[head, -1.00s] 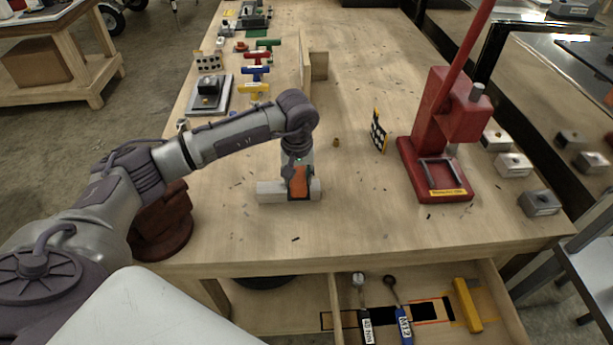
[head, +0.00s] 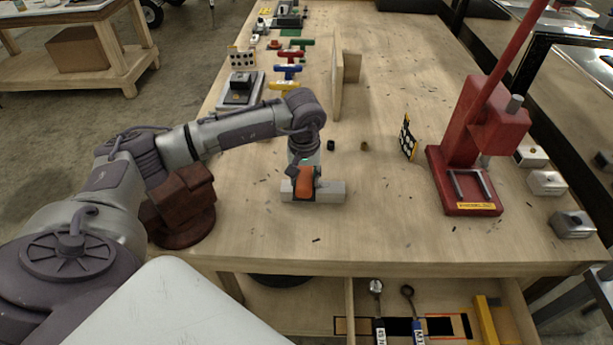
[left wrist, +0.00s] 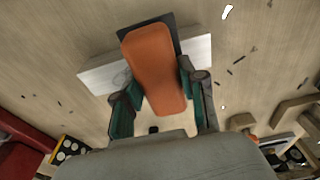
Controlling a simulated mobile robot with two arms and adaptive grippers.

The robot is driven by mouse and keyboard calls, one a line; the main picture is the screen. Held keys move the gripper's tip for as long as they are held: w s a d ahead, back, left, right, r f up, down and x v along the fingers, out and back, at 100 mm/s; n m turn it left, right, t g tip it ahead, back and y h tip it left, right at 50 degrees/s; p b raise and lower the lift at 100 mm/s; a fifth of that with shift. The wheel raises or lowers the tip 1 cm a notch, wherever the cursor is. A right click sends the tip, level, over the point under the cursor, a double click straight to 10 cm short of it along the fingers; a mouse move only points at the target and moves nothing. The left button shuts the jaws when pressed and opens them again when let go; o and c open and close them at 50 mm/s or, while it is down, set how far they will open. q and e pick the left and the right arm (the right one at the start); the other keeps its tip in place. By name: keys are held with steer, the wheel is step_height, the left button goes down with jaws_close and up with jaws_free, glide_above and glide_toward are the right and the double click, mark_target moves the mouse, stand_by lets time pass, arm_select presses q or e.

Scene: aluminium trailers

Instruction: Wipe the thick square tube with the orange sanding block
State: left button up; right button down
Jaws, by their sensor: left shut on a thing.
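The thick square tube (head: 332,191) is a pale grey metal bar lying crosswise on the wooden workbench, near its front edge. My left gripper (head: 303,176) points down over the left part of the tube and is shut on the orange sanding block (head: 304,186). In the left wrist view the block (left wrist: 155,72) sits between the two fingers, with its dark pad across the light tube (left wrist: 100,77). The block hides part of the tube. It appears to rest on the tube, but the contact line is hidden. My right gripper is not in view.
A red arbor press (head: 465,170) stands at the right. A brown vise (head: 180,205) is at the front left, beside my left arm. A dotted marker plate (head: 408,138) stands upright near the press. An open drawer (head: 400,328) holds tools below. The bench (head: 370,225) right of the tube is clear except small shavings.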

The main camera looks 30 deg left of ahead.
arm_select(q)
steer(key=shift+r, duration=0.15)
steer(key=shift+r+p, duration=1.4)
steer(key=shift+r, duration=1.5)
steer(key=shift+r+p, duration=0.65)
steer(key=shift+r, duration=0.9)
steer(key=shift+f, duration=0.1)
